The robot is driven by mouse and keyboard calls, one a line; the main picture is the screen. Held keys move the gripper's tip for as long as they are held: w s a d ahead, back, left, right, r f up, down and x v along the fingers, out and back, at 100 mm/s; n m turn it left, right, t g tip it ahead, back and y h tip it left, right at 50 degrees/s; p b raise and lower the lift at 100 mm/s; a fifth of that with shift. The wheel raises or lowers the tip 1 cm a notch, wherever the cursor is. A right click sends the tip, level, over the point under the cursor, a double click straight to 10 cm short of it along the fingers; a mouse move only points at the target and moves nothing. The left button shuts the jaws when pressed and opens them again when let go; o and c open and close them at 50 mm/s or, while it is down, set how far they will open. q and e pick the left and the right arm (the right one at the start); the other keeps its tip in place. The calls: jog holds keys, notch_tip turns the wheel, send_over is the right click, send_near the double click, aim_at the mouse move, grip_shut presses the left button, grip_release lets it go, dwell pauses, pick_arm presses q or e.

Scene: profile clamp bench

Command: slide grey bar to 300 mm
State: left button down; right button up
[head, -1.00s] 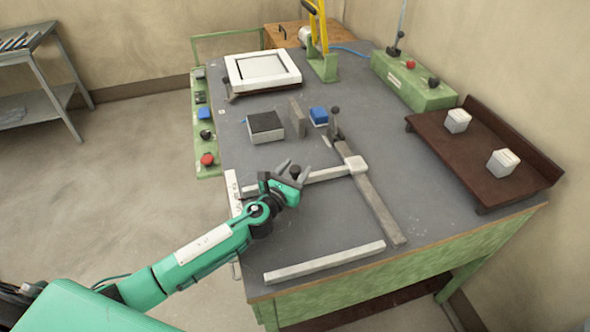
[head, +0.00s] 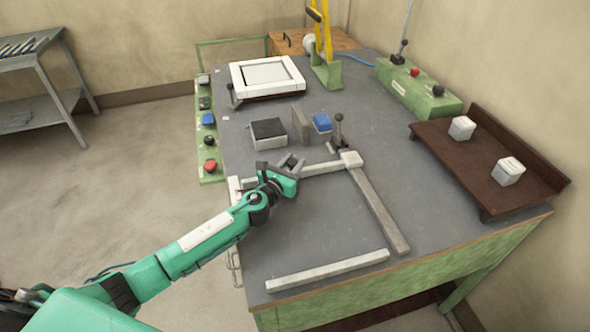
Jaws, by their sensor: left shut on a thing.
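The grey bar (head: 322,168) is a pale cross bar on the bench, running from the left edge side to a square block (head: 350,159) at its right end. The block sits over a darker long rail (head: 380,209) near its far end. My left gripper (head: 291,164) is shut on the grey bar about mid-length; the fingers hide part of the bar. A white strip (head: 235,190), perhaps the scale, lies by the bar's left end at the bench edge; its marks are too small to read. My right gripper is out of view.
A loose pale bar (head: 327,270) lies along the bench front. Beyond the grey bar stand a black-topped block (head: 268,134), a grey plate (head: 301,126), a blue block (head: 322,122) and a lever (head: 338,129). The bench between the two pale bars is clear.

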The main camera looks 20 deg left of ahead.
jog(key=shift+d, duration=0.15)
pick_arm(q)
jog(key=c, duration=1.1)
grip_release()
jog(key=shift+c, duration=0.2)
jog(key=shift+o, duration=0.2)
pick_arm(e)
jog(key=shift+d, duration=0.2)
pick_arm(q)
jog(key=shift+s, duration=0.1)
jog(key=s, duration=0.4)
jog(key=s+a+b, duration=0.1)
jog(key=s, duration=0.3)
jog(key=s+a, duration=0.1)
jog(key=s, duration=0.3)
jog(key=shift+s+a+f+b, duration=0.1)
jog(key=shift+a+b, duration=0.1)
jog(key=shift+b, duration=0.2)
jog(key=shift+s+a, duration=0.1)
jog(key=shift+s, duration=0.55)
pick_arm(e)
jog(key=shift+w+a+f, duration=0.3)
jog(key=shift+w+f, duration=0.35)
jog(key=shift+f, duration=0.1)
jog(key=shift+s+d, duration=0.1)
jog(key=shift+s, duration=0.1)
